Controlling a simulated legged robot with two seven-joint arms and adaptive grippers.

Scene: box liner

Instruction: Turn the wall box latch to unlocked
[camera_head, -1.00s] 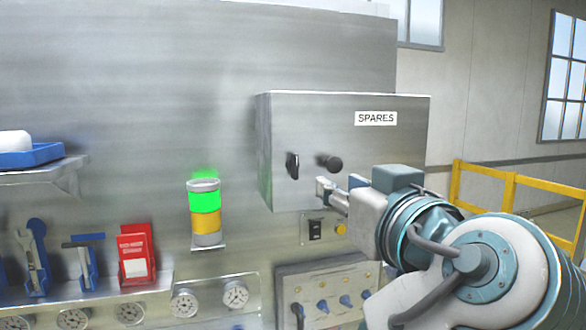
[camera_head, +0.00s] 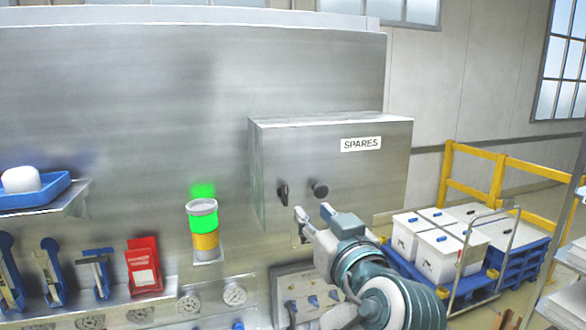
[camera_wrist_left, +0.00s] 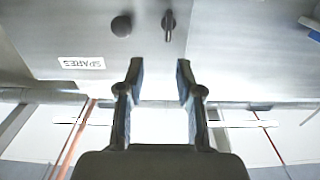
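The wall box (camera_head: 340,165) is a grey metal cabinet with a SPARES label. Its dark latch (camera_head: 283,192) is on the left of the front face, with its handle close to upright. A round black knob (camera_head: 319,189) is to its right. My left gripper (camera_head: 312,213) is open and empty, just below the knob and to the lower right of the latch, not touching either. In the left wrist view, which is upside down, the latch (camera_wrist_left: 168,25) and knob (camera_wrist_left: 121,26) lie beyond the spread fingertips (camera_wrist_left: 161,75). My right gripper is not in view.
A green-lit signal lamp (camera_head: 204,222) stands left of the box. A switch panel (camera_head: 300,290) and gauges (camera_head: 235,293) are below. A shelf with a blue tray (camera_head: 40,188) and hanging tools are at left. A cart with white bins (camera_head: 437,250) and a yellow railing (camera_head: 497,180) are at right.

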